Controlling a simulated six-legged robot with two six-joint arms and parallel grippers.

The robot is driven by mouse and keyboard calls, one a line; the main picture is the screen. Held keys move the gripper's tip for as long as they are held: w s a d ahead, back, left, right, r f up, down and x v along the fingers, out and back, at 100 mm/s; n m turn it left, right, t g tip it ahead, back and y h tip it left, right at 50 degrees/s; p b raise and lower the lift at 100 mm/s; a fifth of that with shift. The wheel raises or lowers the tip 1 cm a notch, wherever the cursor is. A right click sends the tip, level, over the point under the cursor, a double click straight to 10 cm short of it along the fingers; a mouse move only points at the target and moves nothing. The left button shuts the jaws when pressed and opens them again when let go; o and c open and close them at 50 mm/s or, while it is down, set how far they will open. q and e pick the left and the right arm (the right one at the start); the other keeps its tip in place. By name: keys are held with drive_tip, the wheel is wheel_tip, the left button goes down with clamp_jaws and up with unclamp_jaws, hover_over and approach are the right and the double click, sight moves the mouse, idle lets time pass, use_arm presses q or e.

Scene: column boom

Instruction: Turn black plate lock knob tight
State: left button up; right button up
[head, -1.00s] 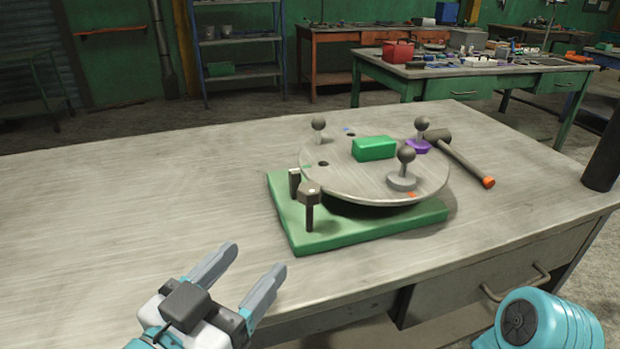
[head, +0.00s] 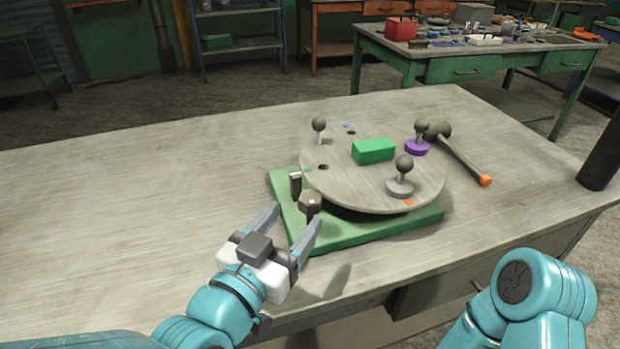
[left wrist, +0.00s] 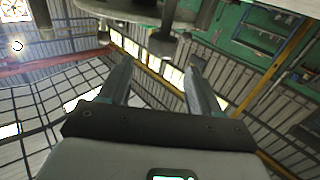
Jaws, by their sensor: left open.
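The round grey plate (head: 340,183) sits over a green base (head: 372,232) on the table. A dark, faceted knob (head: 311,203) stands at the plate's near left edge, beside a small dark upright block (head: 295,184). My left gripper (head: 297,215) is open and empty, just in front of the knob. Its right fingertip overlaps the knob's stem in the head view, and I cannot tell whether they touch. In the left wrist view, a dark knob-like part (left wrist: 162,45) shows beyond the open fingers (left wrist: 158,75). My right gripper is out of view.
On the plate are a green block (head: 374,151), grey ball-topped knobs (head: 401,184) and a purple-based one (head: 417,147). A hammer (head: 462,157) lies right of the plate. A black cylinder (head: 602,158) stands at the right edge. The table's left side is clear.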

sight(305, 206)
use_arm(q)
drive_tip(key=x, duration=0.7)
drive_tip(key=shift+f, duration=0.2)
drive_tip(key=c, duration=0.9)
